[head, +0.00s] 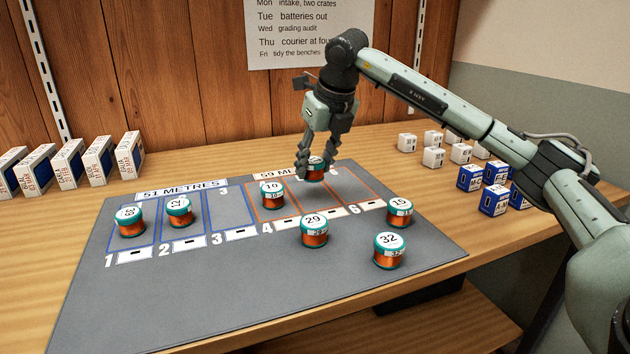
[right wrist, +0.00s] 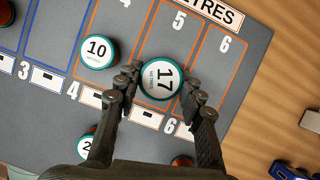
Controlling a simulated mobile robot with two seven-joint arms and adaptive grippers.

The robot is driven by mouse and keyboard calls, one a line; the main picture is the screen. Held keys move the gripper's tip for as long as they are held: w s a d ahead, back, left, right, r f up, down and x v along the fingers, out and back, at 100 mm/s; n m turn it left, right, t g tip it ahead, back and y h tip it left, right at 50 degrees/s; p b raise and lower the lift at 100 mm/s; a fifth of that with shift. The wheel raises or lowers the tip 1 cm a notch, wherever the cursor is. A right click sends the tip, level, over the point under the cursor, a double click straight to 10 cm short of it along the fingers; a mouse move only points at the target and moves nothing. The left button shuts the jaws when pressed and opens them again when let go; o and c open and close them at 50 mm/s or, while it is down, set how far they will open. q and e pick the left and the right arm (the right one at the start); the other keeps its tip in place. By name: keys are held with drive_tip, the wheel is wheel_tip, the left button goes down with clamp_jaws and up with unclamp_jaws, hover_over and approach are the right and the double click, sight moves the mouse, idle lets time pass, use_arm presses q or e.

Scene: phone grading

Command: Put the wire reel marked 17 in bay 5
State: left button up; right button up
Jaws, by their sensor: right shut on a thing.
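The wire reel marked 17 (right wrist: 160,82) has a white top, a teal rim and orange wire, and also shows in the head view (head: 315,173). My right gripper (right wrist: 158,88) is shut on it, one finger at each side. In the head view, the right gripper (head: 316,165) points down at the back of the mat. The reel looks larger than the reel marked 10 in the right wrist view, so it seems raised, over bay 5 (right wrist: 174,42). No other reel shows in bay 5, though the gripper hides part of it. My left gripper is out of view.
The reel marked 10 (head: 272,194) is in bay 4, left of bay 5. Reels marked 29 (head: 315,232), 15 (head: 399,213) and 32 (head: 389,251) stand near the front and right of the grey mat (head: 190,300). Bay 3 (head: 228,212) is empty.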

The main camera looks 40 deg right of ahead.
sight(315, 179)
wheel_tip(315, 179, down, 4)
drive_tip(key=shift+d+r, duration=0.1)
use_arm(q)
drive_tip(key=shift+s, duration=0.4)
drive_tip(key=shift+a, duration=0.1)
use_arm(e)
drive_tip(key=shift+f, duration=0.3)
drive_tip(key=o, duration=1.1)
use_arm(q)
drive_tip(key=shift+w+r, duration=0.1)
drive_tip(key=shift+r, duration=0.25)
use_arm(e)
drive_tip(key=shift+r, duration=0.25)
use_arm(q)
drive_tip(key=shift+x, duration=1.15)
use_arm(e)
drive_tip(key=v, duration=1.2)
